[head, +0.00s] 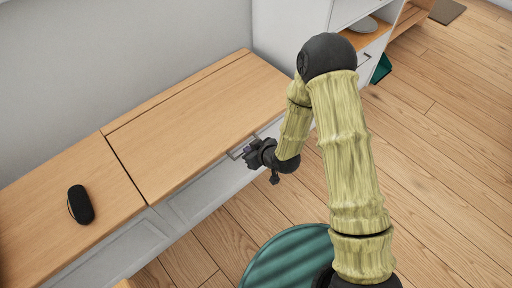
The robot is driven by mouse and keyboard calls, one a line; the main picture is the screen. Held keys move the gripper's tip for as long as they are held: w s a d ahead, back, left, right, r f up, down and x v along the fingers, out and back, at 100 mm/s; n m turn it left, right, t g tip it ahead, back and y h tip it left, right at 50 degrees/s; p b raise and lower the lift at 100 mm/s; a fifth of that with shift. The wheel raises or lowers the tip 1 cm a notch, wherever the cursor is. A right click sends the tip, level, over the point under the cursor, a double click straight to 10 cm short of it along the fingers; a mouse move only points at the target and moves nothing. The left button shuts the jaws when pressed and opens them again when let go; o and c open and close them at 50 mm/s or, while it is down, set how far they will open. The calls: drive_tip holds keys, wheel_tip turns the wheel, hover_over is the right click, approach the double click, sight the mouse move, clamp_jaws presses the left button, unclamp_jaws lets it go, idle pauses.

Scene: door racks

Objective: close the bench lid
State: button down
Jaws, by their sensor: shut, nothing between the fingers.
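The bench (30,225) has a wooden top and a white front and stands along the wall on the left. Its lid (195,120) is the wide wooden panel outlined by dark seams, and it looks flat and level with the rest of the top. A metal handle (236,155) sits at the lid's front edge. My gripper (247,158) is shut at that front edge, right beside the handle. Whether it touches the handle or lid cannot be told. My arm comes in from the right and hides part of the bench's front.
A black oval object (80,204) lies on the bench top left of the lid. A white shelf unit (290,32) stands at the bench's far end, with a grey dish (362,25) on it. A teal bin (381,68) stands beyond. The wooden floor (450,140) is clear on the right.

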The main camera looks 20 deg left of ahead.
drive_tip(key=shift+s+d+f, duration=0.1)
drive_tip(key=shift+f, duration=0.5)
drive_tip(key=shift+s+d+f, duration=0.1)
drive_tip(key=shift+f, duration=0.45)
drive_tip(key=shift+r, duration=0.1)
wheel_tip(320, 180, up, 6)
drive_tip(key=a+r+p, duration=0.1)
drive_tip(key=p, duration=0.3)
drive_tip(key=s+d+f, duration=0.2)
drive_tip(key=s+d, duration=0.2)
drive_tip(key=d, duration=0.4)
drive_tip(key=shift+s+d+f+p, duration=0.15)
drive_tip(key=shift+s+f+p, duration=0.15)
drive_tip(key=shift+p, duration=0.1)
drive_tip(key=shift+r, duration=0.1)
